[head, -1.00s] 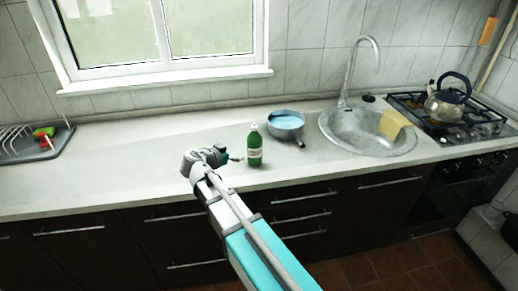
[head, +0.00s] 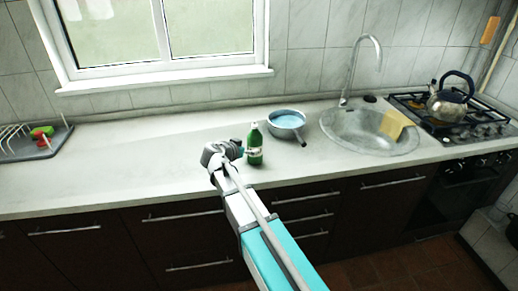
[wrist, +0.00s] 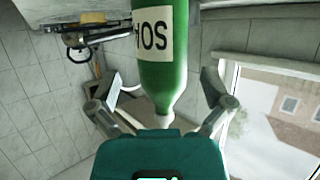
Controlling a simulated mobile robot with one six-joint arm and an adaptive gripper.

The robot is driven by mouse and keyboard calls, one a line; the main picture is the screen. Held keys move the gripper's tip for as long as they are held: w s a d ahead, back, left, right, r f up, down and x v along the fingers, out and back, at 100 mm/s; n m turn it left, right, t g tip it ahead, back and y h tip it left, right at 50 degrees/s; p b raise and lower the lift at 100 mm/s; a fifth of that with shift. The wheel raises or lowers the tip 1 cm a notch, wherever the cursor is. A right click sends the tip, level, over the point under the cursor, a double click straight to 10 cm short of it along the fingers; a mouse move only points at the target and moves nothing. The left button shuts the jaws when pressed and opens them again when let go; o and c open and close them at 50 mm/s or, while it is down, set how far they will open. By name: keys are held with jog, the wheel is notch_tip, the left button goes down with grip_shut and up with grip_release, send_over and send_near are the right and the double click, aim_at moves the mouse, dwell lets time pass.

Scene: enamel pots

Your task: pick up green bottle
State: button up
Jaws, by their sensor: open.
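The green bottle (head: 255,146) stands upright on the counter, with a pale cap and a white label. In the wrist view the bottle (wrist: 162,78) appears upside down, its label partly readable and its cap toward my gripper's teal body. My gripper (wrist: 165,88) is open, with one finger on each side of the bottle in that picture. A gap shows between each finger and the bottle. In the head view my gripper (head: 246,150) is at the bottle's left side, low over the counter, and partly overlaps it.
A pot (head: 286,122) with a light blue inside stands just right of the bottle, its handle pointing forward. Beyond it are the sink (head: 345,143) with a yellow cloth (head: 394,122) and a kettle (head: 448,103) on the stove. The counter left of my gripper is clear up to a dish rack (head: 30,146).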

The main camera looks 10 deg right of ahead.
aim_at(251, 145)
jog(key=shift+b+x, duration=0.85)
jog(key=shift+x, duration=1.75)
jog(key=shift+w+r, duration=0.1)
jog(key=shift+r, duration=0.05)
jog(key=c, duration=1.2)
jog(key=shift+r, duration=0.2)
